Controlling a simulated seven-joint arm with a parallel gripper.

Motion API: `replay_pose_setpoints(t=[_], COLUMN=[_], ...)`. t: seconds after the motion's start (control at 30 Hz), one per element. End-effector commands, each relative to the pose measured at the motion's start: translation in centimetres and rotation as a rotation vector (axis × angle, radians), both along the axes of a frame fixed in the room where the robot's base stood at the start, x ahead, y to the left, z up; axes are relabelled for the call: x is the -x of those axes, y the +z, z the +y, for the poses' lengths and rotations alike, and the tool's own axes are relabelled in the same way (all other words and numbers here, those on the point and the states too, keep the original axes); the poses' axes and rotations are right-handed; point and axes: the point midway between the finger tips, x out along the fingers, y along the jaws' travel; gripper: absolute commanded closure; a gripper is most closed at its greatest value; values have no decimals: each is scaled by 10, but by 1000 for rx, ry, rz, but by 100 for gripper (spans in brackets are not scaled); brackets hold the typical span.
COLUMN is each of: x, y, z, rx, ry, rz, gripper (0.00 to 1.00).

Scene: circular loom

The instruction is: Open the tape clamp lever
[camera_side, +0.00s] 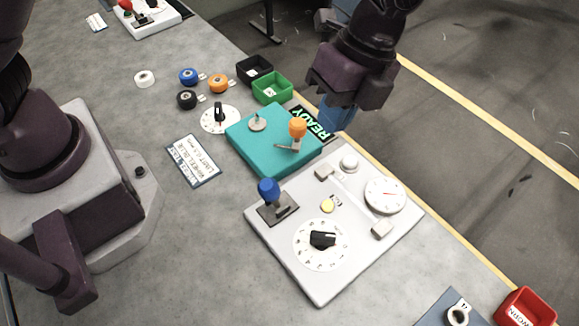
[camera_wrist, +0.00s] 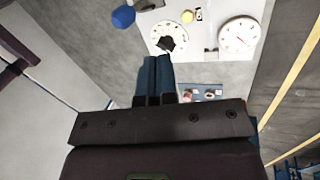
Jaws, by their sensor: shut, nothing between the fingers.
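A teal box (camera_side: 262,142) carries a lever with an orange ball knob (camera_side: 297,128) and a small round metal peg (camera_side: 257,123). A grey panel (camera_side: 283,283) in front of it carries a second lever with a blue knob (camera_side: 268,190), which also shows in the wrist view (camera_wrist: 123,16). No label marks either lever as the tape clamp. My gripper (camera_side: 337,124) is shut and empty, its blue fingers pointing down beside the box's right corner in the side view; it appears apart from both levers. Its fingers (camera_wrist: 157,62) are together in the wrist view.
The panel has a black dial knob (camera_side: 322,240), a white gauge (camera_side: 384,195) and small buttons. A READY sign (camera_side: 314,122) lies beside the box. Tape rolls (camera_side: 188,76), a green bin (camera_side: 271,88) and a black bin (camera_side: 254,69) stand behind. A red bin (camera_side: 527,309) is at lower right.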

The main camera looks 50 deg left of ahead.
Motion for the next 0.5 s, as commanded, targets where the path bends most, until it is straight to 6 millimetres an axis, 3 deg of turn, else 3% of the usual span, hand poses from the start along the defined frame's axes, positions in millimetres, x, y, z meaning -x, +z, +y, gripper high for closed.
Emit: replay_pose_setpoints(t=[0.4, 0.5], x=[26, 40], y=[-84, -85], z=[7, 9], rx=[-5, -2], ry=[1, 0], rz=[3, -1], gripper=[100, 100])
